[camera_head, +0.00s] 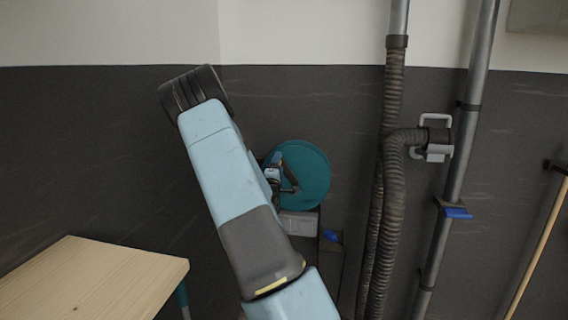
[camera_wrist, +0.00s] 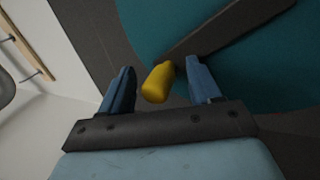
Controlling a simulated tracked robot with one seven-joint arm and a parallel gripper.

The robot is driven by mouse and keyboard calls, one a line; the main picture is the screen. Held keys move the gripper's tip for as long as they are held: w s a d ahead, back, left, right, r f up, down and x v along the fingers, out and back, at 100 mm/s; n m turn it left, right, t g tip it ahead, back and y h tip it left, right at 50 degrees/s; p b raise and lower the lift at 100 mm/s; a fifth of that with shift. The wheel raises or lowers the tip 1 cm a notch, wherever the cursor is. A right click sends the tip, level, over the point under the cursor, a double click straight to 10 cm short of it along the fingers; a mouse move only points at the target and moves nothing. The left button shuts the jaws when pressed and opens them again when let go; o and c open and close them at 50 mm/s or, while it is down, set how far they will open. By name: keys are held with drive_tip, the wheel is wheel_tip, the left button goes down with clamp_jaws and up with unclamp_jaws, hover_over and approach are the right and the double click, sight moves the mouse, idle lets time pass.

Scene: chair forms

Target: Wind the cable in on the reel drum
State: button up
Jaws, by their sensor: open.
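The teal reel drum (camera_head: 309,176) stands against the dark wall, partly hidden behind my arm in the head view. In the wrist view its teal face (camera_wrist: 150,20) fills much of the upper right. A dark crank arm (camera_wrist: 235,28) crosses that face and ends in a yellow handle (camera_wrist: 158,82). My gripper (camera_wrist: 160,78) is open, with its blue fingers on either side of the yellow handle. In the head view my gripper (camera_head: 280,172) is small and partly hidden by my arm. No cable can be made out.
A light wooden table (camera_head: 95,280) stands at the lower left. Ribbed hoses (camera_head: 392,190) and a metal pipe (camera_head: 460,160) run down the wall to the right of the drum. A grey box (camera_head: 298,224) sits below the drum. A wooden pole (camera_head: 538,245) leans at the far right.

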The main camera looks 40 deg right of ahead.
drive_tip(key=shift+w+a+f, duration=0.2)
drive_tip(key=shift+w+a, duration=0.55)
drive_tip(key=shift+w, duration=0.25)
drive_tip(key=f, duration=0.1)
drive_tip(key=w+a+f, duration=0.1)
drive_tip(key=f, duration=0.1)
drive_tip(key=w+f, duration=0.1)
drive_tip(key=shift+a+f, duration=0.2)
drive_tip(key=shift+a, duration=0.1)
wheel_tip(320, 180, down, 5)
drive_tip(key=shift+r, duration=0.1)
drive_tip(key=shift+d, duration=0.1)
